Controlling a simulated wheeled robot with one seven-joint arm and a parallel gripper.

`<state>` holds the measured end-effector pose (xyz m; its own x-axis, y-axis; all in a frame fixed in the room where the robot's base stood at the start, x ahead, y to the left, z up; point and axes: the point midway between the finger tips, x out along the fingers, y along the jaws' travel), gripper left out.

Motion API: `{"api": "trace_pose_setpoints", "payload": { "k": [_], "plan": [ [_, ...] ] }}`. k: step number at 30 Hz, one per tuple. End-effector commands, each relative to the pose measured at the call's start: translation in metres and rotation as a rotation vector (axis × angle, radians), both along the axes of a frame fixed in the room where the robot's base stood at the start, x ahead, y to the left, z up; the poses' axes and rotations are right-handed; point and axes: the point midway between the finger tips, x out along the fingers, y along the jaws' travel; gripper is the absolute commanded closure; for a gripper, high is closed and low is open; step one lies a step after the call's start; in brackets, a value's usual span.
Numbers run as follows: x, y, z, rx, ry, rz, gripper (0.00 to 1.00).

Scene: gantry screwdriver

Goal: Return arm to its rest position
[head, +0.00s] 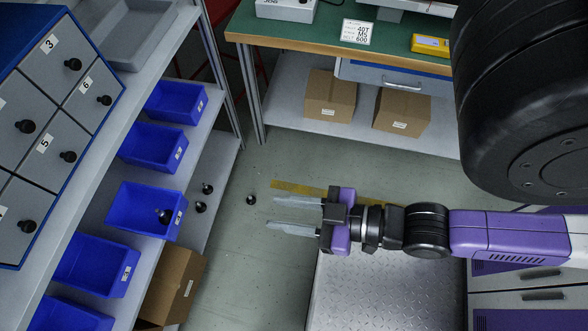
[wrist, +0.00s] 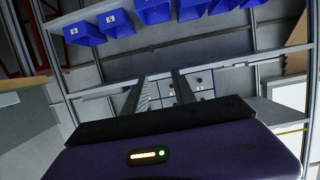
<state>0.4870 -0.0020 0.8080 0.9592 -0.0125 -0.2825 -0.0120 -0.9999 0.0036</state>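My gripper (head: 294,215) is in the middle of the head view, over the floor, with its two fingers pointing left toward the shelving. The fingers are apart with nothing between them. In the wrist view my gripper (wrist: 158,82) also shows two separated fingers and an empty gap, with shelving beyond. My purple and black arm stretches in from the right of the head view.
Blue bins (head: 152,148) line the shelf (head: 70,225) at left; one holds a dark knob-like object (head: 163,215). Similar objects lie nearby. A numbered drawer cabinet (head: 40,130) stands upper left. A green-topped workbench (head: 290,37) with cardboard boxes (head: 330,97) below is behind.

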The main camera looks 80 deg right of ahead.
Motion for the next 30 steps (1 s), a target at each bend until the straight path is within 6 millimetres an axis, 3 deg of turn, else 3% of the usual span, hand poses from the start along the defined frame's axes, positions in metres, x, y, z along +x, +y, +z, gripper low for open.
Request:
{"api": "trace_pose_setpoints", "payload": {
  "k": [3,6,17,27,30],
  "plan": [
    [-0.014,0.001,0.029,0.002,-0.008,0.008,0.68],
    [-0.019,0.002,0.041,0.002,-0.014,0.012,0.68],
    [-0.02,0.002,0.046,0.003,-0.016,0.013,0.68],
    [-0.02,0.002,0.092,0.003,-0.016,0.013,0.68],
    [-0.02,0.002,0.089,0.003,-0.016,0.012,0.68]
  ]
}}
